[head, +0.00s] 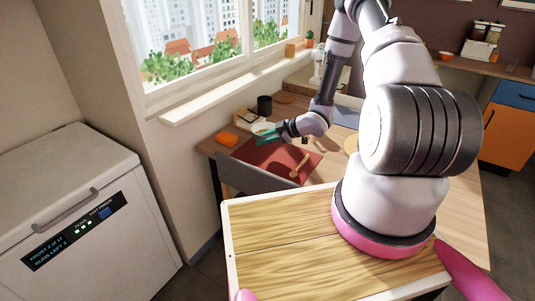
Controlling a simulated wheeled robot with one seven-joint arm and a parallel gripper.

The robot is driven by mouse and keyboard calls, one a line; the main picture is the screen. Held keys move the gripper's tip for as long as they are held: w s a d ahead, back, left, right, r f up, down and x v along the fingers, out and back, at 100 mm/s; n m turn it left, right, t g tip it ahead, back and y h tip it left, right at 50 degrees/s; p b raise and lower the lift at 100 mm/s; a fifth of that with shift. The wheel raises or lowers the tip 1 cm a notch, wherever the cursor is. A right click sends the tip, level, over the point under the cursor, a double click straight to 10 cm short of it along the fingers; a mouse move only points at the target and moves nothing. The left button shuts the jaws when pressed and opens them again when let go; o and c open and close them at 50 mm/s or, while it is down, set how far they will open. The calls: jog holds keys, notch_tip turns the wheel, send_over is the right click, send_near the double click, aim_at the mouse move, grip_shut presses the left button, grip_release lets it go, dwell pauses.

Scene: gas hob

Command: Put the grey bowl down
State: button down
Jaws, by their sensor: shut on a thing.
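A small pale grey bowl (262,127) is at the far left part of the wooden table, seen in the head view beside the window. My gripper (268,137), with teal fingers, reaches in from the right and is shut on the bowl at its near side. The fingers hide part of the bowl's near wall. The bowl looks about upright, near the back edge of a dark red mat (262,157). I cannot tell whether its base touches the surface.
An orange block (227,139) lies left of the bowl, and a black mug (264,105) stands behind it. A wooden spoon (300,166) lies on the mat's right part. A grey chair back (255,177) stands at the table's near edge. The mat's middle is clear.

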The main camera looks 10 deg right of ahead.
aim_at(264, 159)
notch_tip(264, 159, down, 6)
jog(key=shift+f, duration=0.1)
jog(key=c, duration=0.6)
grip_release()
jog(key=shift+d, duration=0.1)
jog(key=shift+c, duration=0.2)
